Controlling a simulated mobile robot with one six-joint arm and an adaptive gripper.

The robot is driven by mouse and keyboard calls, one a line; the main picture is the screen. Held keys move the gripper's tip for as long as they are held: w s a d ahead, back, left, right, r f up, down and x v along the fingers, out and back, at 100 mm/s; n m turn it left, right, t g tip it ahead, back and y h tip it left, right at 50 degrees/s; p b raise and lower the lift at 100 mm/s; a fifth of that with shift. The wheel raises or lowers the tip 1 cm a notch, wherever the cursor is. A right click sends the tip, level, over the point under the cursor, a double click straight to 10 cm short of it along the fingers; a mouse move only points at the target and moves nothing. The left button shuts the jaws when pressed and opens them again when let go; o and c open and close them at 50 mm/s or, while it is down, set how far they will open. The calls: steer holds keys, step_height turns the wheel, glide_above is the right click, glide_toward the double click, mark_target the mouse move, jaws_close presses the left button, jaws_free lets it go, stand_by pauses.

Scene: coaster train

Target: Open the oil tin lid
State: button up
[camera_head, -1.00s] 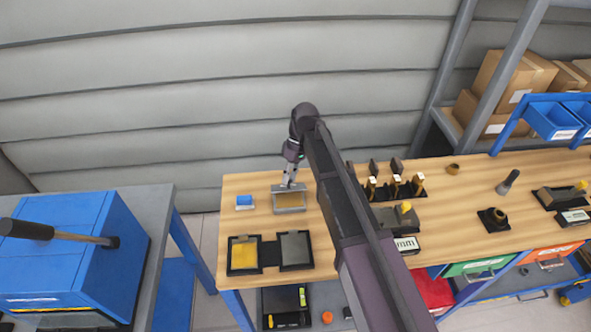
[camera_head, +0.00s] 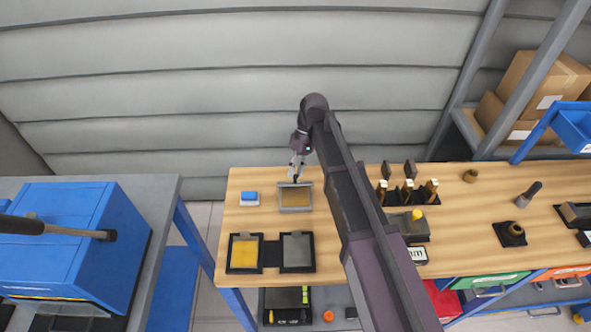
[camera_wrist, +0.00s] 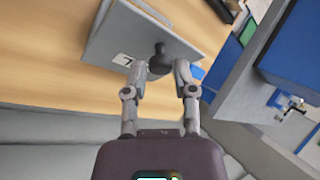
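The oil tin (camera_head: 295,209) is a shallow grey metal box on the wooden bench, with a brownish inside showing in the head view. Its lid (camera_wrist: 113,39) is a grey plate with a small white label and a dark round knob (camera_wrist: 160,58). The lid looks raised at the tin's back edge. My gripper (camera_head: 296,180) is at the back of the tin; in the wrist view (camera_wrist: 162,68) its two fingers sit on either side of the knob and seem to touch it. The exact contact is hard to see.
A blue-and-white block (camera_head: 249,198) stands left of the tin. A black double tray (camera_head: 271,267) with yellow and grey pads lies in front. Upright holders (camera_head: 405,193) stand to the right, beyond my arm. A corrugated wall (camera_head: 230,100) is behind the bench.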

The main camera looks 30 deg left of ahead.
steer(key=shift+o, duration=1.1)
